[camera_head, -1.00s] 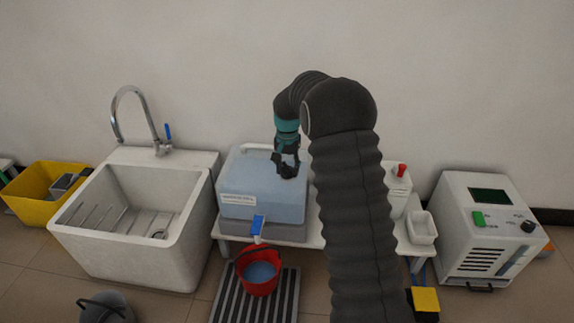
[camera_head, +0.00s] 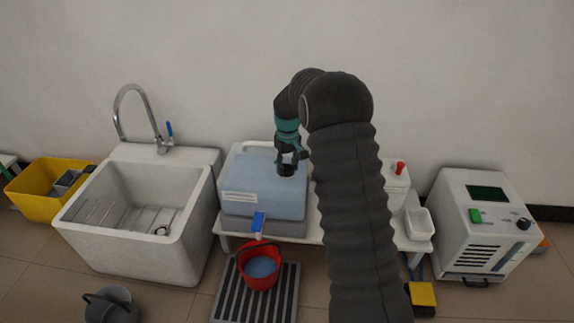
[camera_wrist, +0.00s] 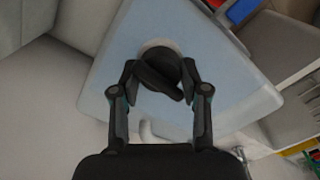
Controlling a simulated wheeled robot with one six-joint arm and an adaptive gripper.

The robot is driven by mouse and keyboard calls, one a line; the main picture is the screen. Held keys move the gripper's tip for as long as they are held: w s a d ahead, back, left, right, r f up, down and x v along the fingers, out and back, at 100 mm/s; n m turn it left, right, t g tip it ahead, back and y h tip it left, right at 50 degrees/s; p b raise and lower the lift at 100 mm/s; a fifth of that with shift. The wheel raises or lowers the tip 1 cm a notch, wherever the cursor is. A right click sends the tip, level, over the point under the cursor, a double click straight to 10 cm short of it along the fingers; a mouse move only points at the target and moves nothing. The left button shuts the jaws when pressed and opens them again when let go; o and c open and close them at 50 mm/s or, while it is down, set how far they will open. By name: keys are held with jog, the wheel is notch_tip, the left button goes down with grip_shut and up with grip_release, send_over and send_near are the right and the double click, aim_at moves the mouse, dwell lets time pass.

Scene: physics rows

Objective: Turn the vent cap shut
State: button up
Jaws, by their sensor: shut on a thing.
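The vent cap (camera_wrist: 160,66) is a dark round cap with a raised bar, on a pale ring on top of the blue water container (camera_head: 262,190). In the wrist view my gripper (camera_wrist: 159,82) has its two fingers closed on either side of the cap. In the head view my gripper (camera_head: 287,165) points down at the container's top, and it hides most of the cap there. The container's top also shows in the wrist view (camera_wrist: 105,60). A blue tap (camera_head: 258,222) sits at the container's front, above a red bucket (camera_head: 261,284) with bluish water in it.
The container stands on a low white bench (camera_head: 311,236). A white sink (camera_head: 190,190) with a tall faucet is at the left. A white bottle with a red top (camera_head: 400,168), a small white tray (camera_head: 419,224) and a white machine (camera_head: 487,228) are at the right.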

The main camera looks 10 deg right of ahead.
aim_at(287, 164)
jog(key=shift+n, duration=0.6)
jog(key=o, duration=1.1)
jog(key=shift+o, duration=0.2)
notch_tip(287, 164, up, 12)
jog(key=shift+w, duration=0.1)
